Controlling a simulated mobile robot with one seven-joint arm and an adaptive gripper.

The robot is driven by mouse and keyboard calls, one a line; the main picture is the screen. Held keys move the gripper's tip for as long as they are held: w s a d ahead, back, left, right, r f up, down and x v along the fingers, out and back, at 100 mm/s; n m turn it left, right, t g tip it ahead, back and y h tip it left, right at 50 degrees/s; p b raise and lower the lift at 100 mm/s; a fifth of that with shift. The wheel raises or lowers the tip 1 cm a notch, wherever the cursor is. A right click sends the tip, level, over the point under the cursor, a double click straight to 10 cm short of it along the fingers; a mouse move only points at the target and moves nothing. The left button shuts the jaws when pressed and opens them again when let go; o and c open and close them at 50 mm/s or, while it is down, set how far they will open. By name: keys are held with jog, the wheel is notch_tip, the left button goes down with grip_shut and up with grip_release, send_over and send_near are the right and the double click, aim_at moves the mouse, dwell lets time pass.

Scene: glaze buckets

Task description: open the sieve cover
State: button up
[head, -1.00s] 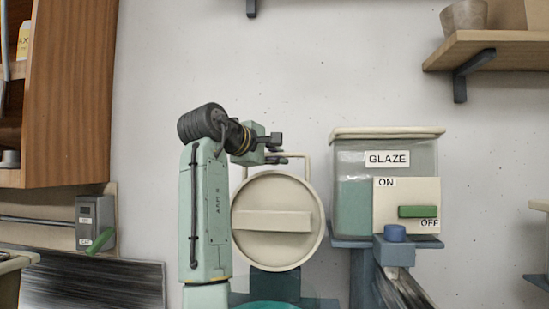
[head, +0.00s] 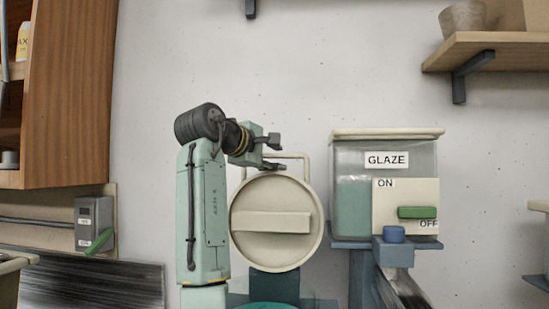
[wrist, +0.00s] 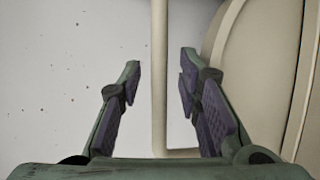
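The sieve cover (head: 275,222) is a round cream disc with a raised rim and a wide bar across its face, upright in the head view. A thin cream handle frame (head: 300,155) rises at its top. My gripper (head: 275,153) is open beside the frame's upper left. In the wrist view, my gripper (wrist: 160,75) has both fingers apart, with an upright cream bar (wrist: 159,100) of the frame showing in the gap and touching neither finger. I cannot tell how deep the bar sits between them. The cover's curved edge (wrist: 245,60) is at right.
A wooden cabinet (head: 70,90) is at left and a shelf (head: 490,48) at upper right.

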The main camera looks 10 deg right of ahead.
jog(key=v, duration=1.1)
jog(key=shift+s+a, duration=0.2)
